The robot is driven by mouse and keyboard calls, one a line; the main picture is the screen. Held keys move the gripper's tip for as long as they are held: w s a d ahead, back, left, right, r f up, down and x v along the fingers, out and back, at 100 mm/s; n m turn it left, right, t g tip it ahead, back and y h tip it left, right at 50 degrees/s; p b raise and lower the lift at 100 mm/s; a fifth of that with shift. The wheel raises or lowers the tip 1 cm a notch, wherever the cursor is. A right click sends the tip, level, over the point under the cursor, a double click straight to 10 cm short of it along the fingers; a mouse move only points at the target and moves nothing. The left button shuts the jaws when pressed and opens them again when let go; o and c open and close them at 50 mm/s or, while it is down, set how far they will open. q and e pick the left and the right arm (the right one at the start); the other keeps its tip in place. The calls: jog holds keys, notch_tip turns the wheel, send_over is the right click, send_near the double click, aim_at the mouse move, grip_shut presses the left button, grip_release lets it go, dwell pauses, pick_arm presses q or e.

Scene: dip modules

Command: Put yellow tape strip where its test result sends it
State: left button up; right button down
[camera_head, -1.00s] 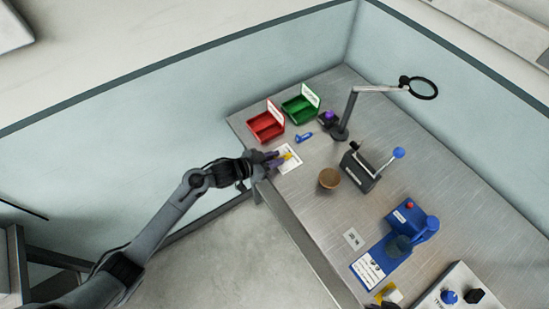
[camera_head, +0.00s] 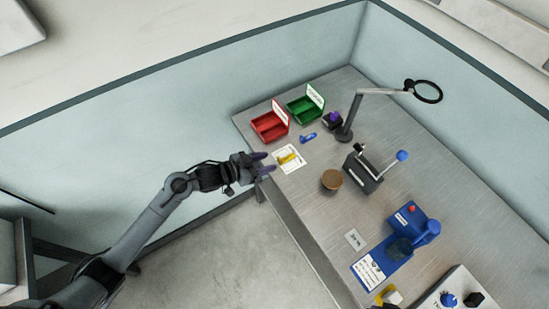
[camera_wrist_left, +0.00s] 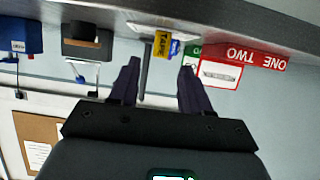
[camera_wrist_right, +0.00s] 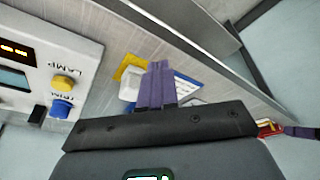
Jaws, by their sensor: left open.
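The yellow tape strip (camera_head: 288,158) lies on a white card (camera_head: 291,166) near the table's left edge. It also shows just beyond the fingers in the left wrist view (camera_wrist_left: 162,43). My left gripper (camera_head: 265,163) is open and empty, just left of the strip and apart from it. Its two purple fingers are spread in the left wrist view (camera_wrist_left: 160,63). My right gripper (camera_wrist_right: 161,64) has its fingers together, with nothing visible between them. A red bin (camera_head: 268,126) and a green bin (camera_head: 303,109) with upright labels stand behind the card; the head-view lettering is too small to read.
A blue device (camera_head: 407,222), a black device with a blue-knobbed lever (camera_head: 363,173), a round brown container (camera_head: 332,180) and a magnifier lamp (camera_head: 347,125) stand on the table. A small blue item (camera_head: 308,138) lies near the bins. A panel with knobs (camera_head: 460,290) is at lower right.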

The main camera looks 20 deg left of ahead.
jog(key=shift+a+r, duration=0.1)
jog(key=shift+r, duration=0.25)
pick_arm(q)
jog(key=s+n+g+y, duration=0.5)
jog(key=s+g+y, duration=0.2)
jog(key=s, duration=2)
jog(key=shift+s+a+r+y, duration=0.35)
jog(key=shift+s+a+y, duration=0.05)
jog(key=shift+p, duration=0.35)
pick_arm(e)
jog(key=shift+r, duration=0.1)
pick_arm(q)
notch_tip(320, 180, up, 25)
jog(key=p, duration=2.4)
jog(key=shift+p, duration=0.4)
pick_arm(e)
notch_tip(320, 180, up, 25)
